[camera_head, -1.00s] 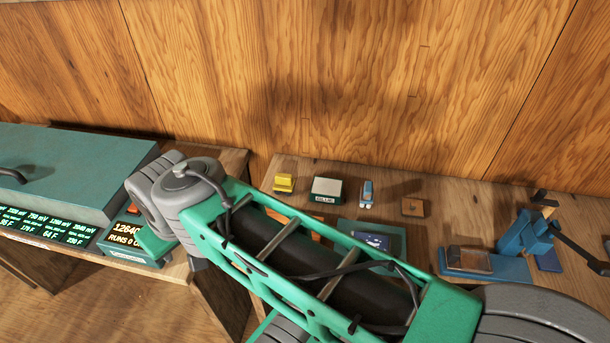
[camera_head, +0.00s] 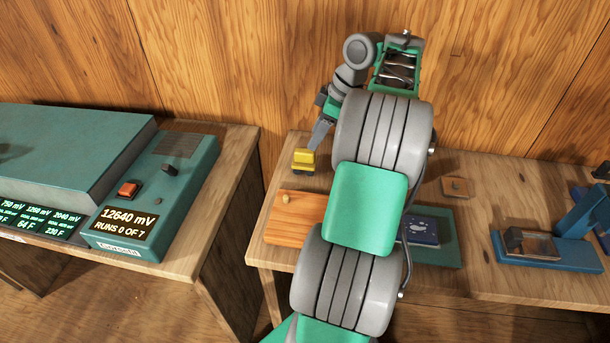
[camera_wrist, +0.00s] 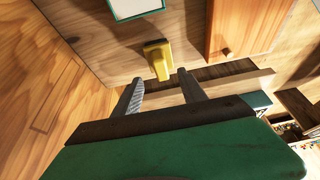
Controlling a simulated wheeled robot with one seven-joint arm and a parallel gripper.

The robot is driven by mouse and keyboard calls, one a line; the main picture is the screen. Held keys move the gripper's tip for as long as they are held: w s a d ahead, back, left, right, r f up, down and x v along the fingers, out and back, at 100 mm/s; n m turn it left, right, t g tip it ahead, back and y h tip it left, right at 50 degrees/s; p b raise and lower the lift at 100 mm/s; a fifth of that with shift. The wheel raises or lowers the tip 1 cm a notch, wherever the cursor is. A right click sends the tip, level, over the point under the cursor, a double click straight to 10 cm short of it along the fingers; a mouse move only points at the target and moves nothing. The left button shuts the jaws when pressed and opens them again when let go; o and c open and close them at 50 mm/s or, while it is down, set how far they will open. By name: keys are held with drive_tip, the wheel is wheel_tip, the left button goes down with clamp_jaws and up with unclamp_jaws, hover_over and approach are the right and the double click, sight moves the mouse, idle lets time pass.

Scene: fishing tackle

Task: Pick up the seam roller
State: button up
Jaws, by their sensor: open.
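I cannot tell for certain which thing is the seam roller. A small blue piece with pale ends, a possible match, showed earlier on the right bench; my arm now covers that spot in the head view. A yellow block with a dark base (camera_head: 303,160) stands at the bench's back left. My gripper (camera_head: 313,147) is above and right behind it. In the wrist view the yellow block (camera_wrist: 157,58) lies just beyond and between the open, empty fingers of my gripper (camera_wrist: 160,87); contact is not visible.
An orange wooden board with a knob (camera_head: 292,232) lies in front of the yellow block. A pale, green-edged box (camera_wrist: 137,7) is close by. A green tray (camera_head: 447,252), small wooden block (camera_head: 457,188) and blue tool (camera_head: 550,250) are rightward. The wooden wall (camera_head: 230,60) stands close behind.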

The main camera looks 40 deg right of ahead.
sight(305, 151)
drive_tip(key=b+x, duration=0.3)
drive_tip(key=x, duration=0.4)
drive_tip(key=shift+w+a+f, duration=0.2)
drive_tip(key=shift+w+a, duration=0.05)
drive_tip(key=shift+c, duration=0.2)
clamp_jaws()
drive_tip(key=shift+r, duration=0.1)
